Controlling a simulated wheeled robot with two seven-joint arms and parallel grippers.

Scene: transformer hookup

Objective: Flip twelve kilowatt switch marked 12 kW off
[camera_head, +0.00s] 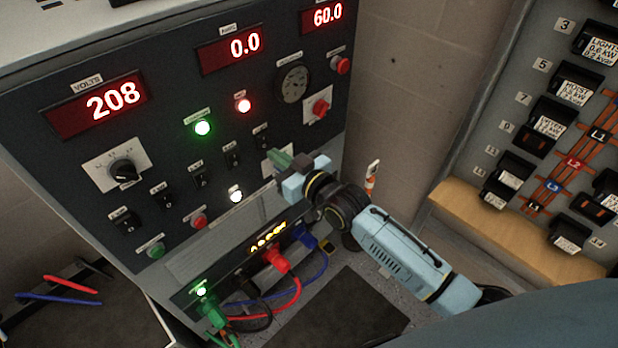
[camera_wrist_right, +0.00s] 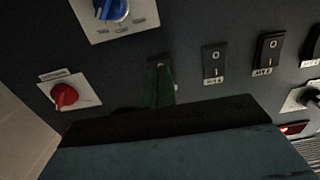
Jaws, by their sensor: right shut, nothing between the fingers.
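The control panel (camera_head: 150,140) carries a slanted row of black rocker switches (camera_head: 200,181). Their small labels are too blurred to read, so I cannot tell which is marked 12 kW. My right gripper (camera_head: 284,159) is shut and empty, close to the panel near the upper-right end of the row. In the right wrist view its green fingertips (camera_wrist_right: 160,84) point at the panel, left of a rocker switch (camera_wrist_right: 214,64) marked 0 and 1. A dark shape behind the fingertips is mostly hidden. I cannot tell whether they touch. My left gripper is not in view.
A blue knob (camera_wrist_right: 112,9) sits close by in the wrist view. Red and blue cables (camera_head: 286,298) plug in below. A breaker board (camera_head: 550,120) stands at right.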

